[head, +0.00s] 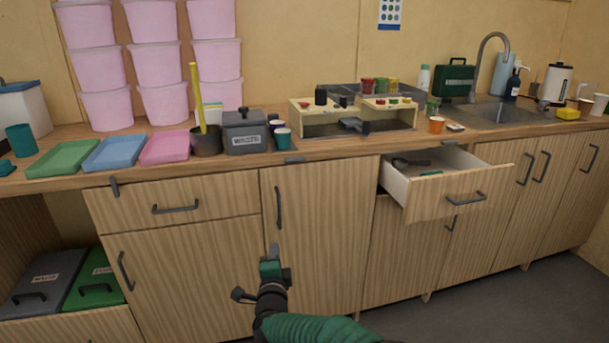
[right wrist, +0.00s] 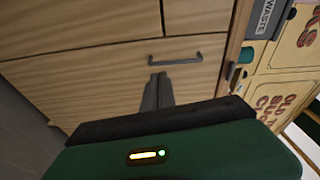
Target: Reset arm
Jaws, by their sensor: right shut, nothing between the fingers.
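My right gripper (head: 274,250) shows at the lower middle of the head view, on a green and black arm that comes in from the bottom edge. It is in front of the lower cabinet doors, below the counter top, and apart from the counter objects. In the right wrist view its two dark fingers (right wrist: 157,84) are together with nothing between them. A dark drawer handle (right wrist: 175,60) shows just beyond the fingertips in that view; I cannot tell the gap. My left gripper is not in view.
A drawer (head: 455,193) stands open at the right, with dark and green items inside. Pink tubs (head: 160,65) are stacked behind. Grey floor (head: 480,305) is clear at lower right.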

